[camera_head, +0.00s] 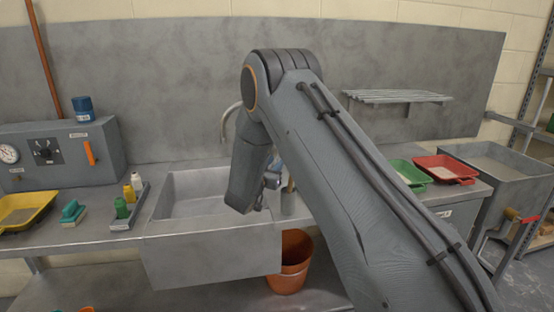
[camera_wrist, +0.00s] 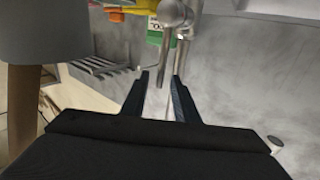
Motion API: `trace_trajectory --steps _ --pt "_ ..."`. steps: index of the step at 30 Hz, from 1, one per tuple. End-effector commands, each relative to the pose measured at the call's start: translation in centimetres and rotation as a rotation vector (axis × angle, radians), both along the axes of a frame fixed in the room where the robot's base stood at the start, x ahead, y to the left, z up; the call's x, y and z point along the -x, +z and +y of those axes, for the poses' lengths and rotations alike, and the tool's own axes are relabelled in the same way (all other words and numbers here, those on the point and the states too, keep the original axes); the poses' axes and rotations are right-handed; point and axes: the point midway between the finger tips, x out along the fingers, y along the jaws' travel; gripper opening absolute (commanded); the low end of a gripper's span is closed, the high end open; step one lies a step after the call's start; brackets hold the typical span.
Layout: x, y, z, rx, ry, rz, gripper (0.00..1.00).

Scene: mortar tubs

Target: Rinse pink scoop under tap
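No pink scoop shows in either view. The grey sink (camera_head: 215,255) stands in the counter, and its drain (camera_wrist: 275,141) shows at the right of the wrist view. The tap's curved pipe (camera_head: 228,118) rises behind the sink, partly hidden by my arm. In the wrist view a metal tap fitting (camera_wrist: 174,14) with a pipe below it is beyond the fingers. My gripper (camera_wrist: 160,85) is open, its two dark fingers apart, with no held object visible between them. In the head view my arm hides most of the gripper.
A green tray (camera_head: 410,176) and red tray (camera_head: 446,168) lie right of the sink. Small bottles stand on a rack (camera_head: 130,212) at left, beside a green-handled brush (camera_head: 73,212) and yellow tray (camera_head: 22,210). An orange bucket (camera_head: 290,265) stands below. A wooden handle (camera_wrist: 22,110) is close at left.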

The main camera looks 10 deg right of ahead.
Motion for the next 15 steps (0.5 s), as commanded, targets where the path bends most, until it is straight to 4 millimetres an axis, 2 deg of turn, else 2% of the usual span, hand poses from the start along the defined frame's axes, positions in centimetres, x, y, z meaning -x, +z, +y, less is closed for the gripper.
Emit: trace_trajectory --steps 6,15 --pt "-1.5 0.0 -1.0 -0.001 0.0 0.001 0.28" --pt "-1.7 0.0 -1.2 0.0 0.0 0.001 0.26"
